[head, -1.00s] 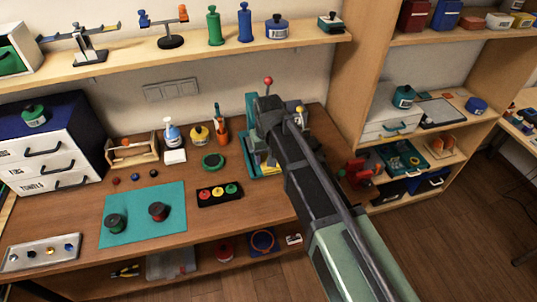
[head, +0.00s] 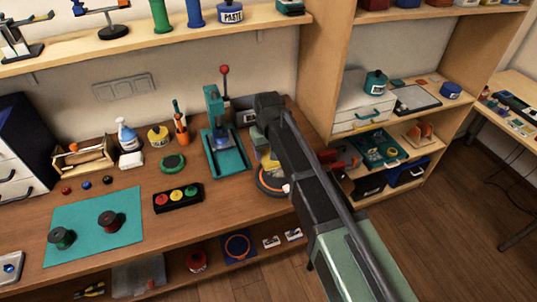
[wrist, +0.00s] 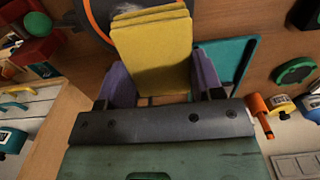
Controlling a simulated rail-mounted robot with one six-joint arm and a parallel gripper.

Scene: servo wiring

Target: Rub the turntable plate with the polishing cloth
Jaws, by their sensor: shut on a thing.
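The polishing cloth (wrist: 152,50) is a yellow folded pad in the wrist view. My gripper (wrist: 163,80) is shut on it, with a purple finger at each side. In the head view a bit of the yellow cloth (head: 267,161) shows beside my arm, which hides most of the gripper. The turntable plate (head: 268,186) is a round dark disc with an orange ring near the bench's right end, partly hidden by my arm. Its orange edge (wrist: 97,27) also shows behind the cloth in the wrist view. I cannot tell whether cloth and plate touch.
A teal press (head: 224,150) with a red-knobbed lever stands just left of the turntable. A black box with coloured buttons (head: 178,197) and a green round pad (head: 172,163) lie further left. A shelf unit (head: 330,80) borders the bench on the right.

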